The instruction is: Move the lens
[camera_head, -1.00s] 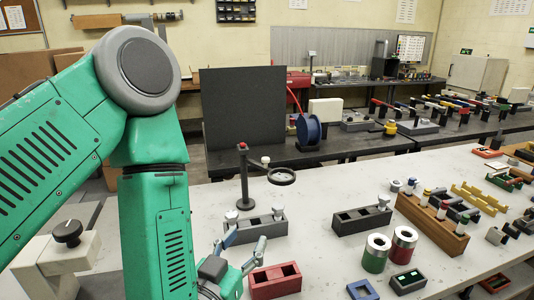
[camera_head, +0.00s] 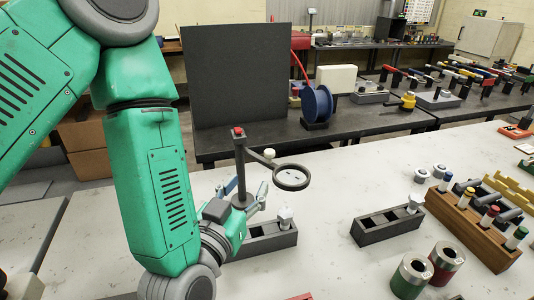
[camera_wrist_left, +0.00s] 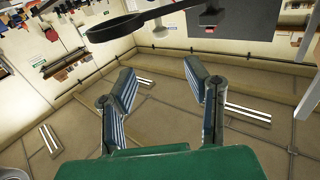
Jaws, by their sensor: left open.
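The lens (camera_head: 292,177) is a round, dark-rimmed magnifier on a short arm that joins a dark post (camera_head: 240,165) with a red top. It hangs above the white bench. In the left wrist view the dark lens ring (camera_wrist_left: 115,27) shows at the top, ahead of my fingers, with its arm running to the right. My left gripper (camera_head: 245,190) is open and empty, its fingers beside the post and left of the lens. In the left wrist view its blue-grey fingers (camera_wrist_left: 162,70) stand apart with nothing between them. My right gripper is not in view.
Dark slotted blocks (camera_head: 268,238) (camera_head: 388,222) stand on the bench below the lens. Red and green ringed cylinders (camera_head: 447,262) (camera_head: 411,275) and a wooden rack (camera_head: 470,228) are to the right. A black panel (camera_head: 236,90) and blue spool (camera_head: 317,104) stand behind.

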